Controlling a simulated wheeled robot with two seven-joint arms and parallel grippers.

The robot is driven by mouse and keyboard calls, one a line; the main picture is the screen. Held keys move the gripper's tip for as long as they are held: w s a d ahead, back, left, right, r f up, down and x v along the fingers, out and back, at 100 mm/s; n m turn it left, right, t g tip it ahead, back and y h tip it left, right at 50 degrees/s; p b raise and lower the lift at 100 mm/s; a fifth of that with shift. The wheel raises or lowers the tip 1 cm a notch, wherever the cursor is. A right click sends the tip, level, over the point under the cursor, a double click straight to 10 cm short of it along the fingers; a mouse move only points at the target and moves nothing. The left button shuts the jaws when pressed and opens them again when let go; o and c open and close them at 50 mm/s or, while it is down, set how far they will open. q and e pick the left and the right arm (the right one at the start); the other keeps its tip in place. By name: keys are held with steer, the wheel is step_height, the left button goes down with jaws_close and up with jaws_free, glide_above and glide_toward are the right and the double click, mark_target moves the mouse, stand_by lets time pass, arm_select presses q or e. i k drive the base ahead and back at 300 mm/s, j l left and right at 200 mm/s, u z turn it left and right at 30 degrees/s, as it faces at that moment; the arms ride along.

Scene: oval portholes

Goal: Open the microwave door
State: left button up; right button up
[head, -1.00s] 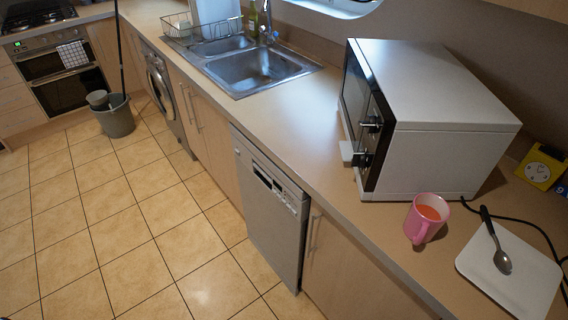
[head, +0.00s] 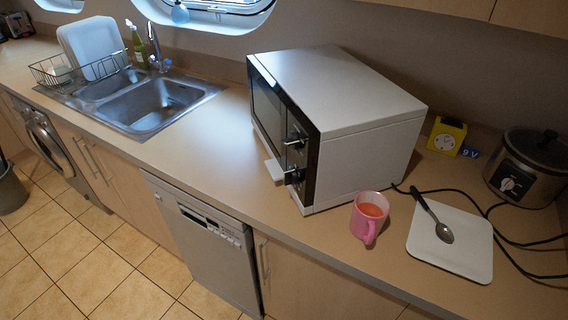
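The microwave (head: 365,135) stands on the counter in the middle of the head view, its side panel and top facing me. Its dark front (head: 270,115) faces left, and the door looks shut. Two knobs (head: 296,140) sit on the front near its right edge. A pale tab-like part (head: 273,171), perhaps a handle, sticks out low on the front. Neither of my grippers shows in the view.
A pink mug (head: 367,222) with orange contents stands close to the microwave's near corner. Right of it are a white board (head: 470,262) with a spoon (head: 444,231), cables, a yellow timer-like device (head: 446,136) and a slow cooker (head: 515,172). Counter left of the microwave, toward the sink (head: 165,103), is clear.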

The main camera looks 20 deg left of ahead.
mark_target(269, 103)
steer(key=j+z, duration=0.3)
steer(key=j, duration=0.85)
steer(key=j+z, duration=0.3)
steer(key=j, duration=0.9)
